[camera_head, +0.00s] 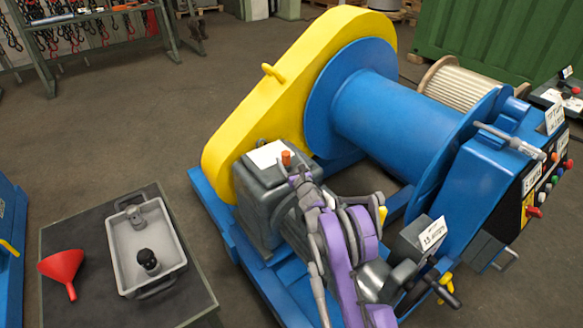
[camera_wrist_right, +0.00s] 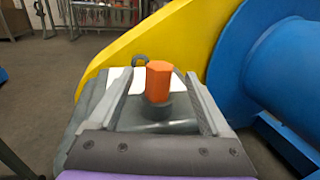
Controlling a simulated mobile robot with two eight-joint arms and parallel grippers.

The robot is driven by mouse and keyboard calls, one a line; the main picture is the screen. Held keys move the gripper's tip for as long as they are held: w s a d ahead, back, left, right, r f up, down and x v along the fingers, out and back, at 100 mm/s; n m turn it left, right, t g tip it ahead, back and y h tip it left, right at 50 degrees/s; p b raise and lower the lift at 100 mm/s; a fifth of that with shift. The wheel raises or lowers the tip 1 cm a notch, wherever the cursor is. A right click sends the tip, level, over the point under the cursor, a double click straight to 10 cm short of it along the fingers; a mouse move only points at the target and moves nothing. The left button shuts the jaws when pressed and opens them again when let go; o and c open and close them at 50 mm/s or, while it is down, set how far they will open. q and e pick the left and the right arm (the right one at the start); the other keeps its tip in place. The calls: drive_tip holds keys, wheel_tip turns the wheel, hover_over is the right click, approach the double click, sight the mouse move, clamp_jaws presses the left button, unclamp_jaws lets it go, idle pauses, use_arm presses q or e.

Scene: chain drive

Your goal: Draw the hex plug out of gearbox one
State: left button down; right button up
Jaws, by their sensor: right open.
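The orange hex plug (camera_head: 286,157) stands upright on top of the grey gearbox (camera_head: 250,200), beside a white label. In the right wrist view the plug (camera_wrist_right: 158,80) rises from a dark round seat. My right gripper (camera_head: 298,178) is at the gearbox top, close to the plug. In the wrist view its two fingers (camera_wrist_right: 159,76) are open, one on each side of the plug, with visible gaps. I cannot tell the gripper's height relative to the plug exactly. My left gripper is not in view.
A yellow chain guard (camera_head: 290,75) and blue drum (camera_head: 390,110) rise close behind the gearbox. At left a dark table (camera_head: 80,235) holds a red funnel (camera_head: 62,270) and a grey tray (camera_head: 182,240) with a grey part and a black part. Floor shows between table and machine.

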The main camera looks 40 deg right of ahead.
sight(288, 157)
drive_tip(key=shift+x, duration=2.15)
drive_tip(key=shift+c, duration=0.4)
clamp_jaws()
drive_tip(key=shift+r, duration=0.1)
drive_tip(key=shift+r+p, duration=1.75)
drive_tip(key=shift+r, duration=2.65)
